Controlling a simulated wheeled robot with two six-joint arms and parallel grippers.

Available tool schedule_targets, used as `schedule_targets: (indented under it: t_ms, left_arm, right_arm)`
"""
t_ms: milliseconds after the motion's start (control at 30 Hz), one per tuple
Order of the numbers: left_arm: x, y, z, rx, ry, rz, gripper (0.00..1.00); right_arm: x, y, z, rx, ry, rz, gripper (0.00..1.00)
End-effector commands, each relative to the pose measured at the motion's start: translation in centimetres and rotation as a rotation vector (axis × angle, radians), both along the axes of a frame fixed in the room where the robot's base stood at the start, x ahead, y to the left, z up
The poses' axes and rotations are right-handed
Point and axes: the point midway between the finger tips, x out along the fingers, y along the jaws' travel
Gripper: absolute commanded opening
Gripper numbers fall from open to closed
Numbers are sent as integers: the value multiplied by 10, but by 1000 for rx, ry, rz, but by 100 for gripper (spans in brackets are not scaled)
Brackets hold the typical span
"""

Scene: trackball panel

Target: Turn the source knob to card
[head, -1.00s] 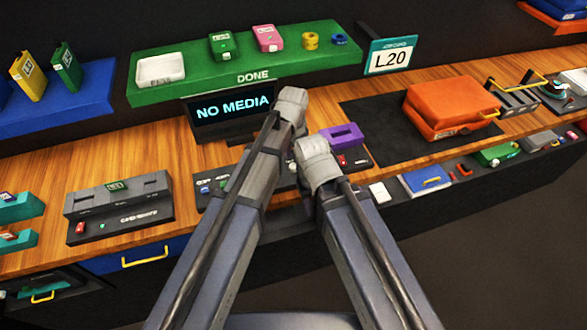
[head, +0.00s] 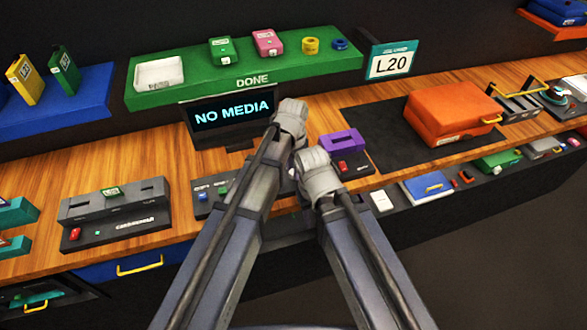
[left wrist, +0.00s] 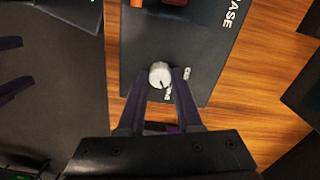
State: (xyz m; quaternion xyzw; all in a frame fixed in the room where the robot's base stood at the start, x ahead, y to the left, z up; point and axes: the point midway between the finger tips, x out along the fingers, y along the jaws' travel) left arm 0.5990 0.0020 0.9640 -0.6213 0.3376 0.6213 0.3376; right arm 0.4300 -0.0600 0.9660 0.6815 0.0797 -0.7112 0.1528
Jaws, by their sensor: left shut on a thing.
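The source knob (left wrist: 160,74) is a small round pale knob on a dark panel (left wrist: 190,45), seen in the left wrist view. A dark pointer line on it points down and slightly right, toward small labels too blurred to read surely. My left gripper (left wrist: 163,80) is shut on the knob, one finger on each side. In the head view my left arm (head: 290,125) hides the knob and my fingers. My right arm (head: 318,170) stands beside it. Two dark fingers, apparently my right gripper (left wrist: 15,68), show spread apart at the left edge of the wrist view.
A screen (head: 232,112) behind my arms reads NO MEDIA. A purple block (head: 342,141) stands just right of my arms, and an orange case (head: 450,112) lies farther right. A grey card unit (head: 115,212) stands at left. A green DONE shelf (head: 290,62) runs behind.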

Motion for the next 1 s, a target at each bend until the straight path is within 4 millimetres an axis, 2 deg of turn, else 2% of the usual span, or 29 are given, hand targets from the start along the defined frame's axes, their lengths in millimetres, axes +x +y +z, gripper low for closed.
schedule_targets:
  t_ms: [33, 100, 567, 767, 1000]
  left_arm:
    - [0, 0, 0, 0, 0, 0, 6]
    - [0, 0, 0, 0, 0, 0, 0]
    - [0, 0, 0, 0, 0, 37, 0]
    - [0, 0, 0, 0, 0, 154, 0]
    - [0, 0, 0, 0, 0, 372, 0]
  right_arm:
    - [0, 0, 0, 0, 0, 0, 50]
    - [0, 0, 0, 0, 0, 0, 50]
    - [0, 0, 0, 0, 0, 0, 50]
    - [0, 0, 0, 0, 0, 0, 50]
    - [0, 0, 0, 0, 0, 0, 50]
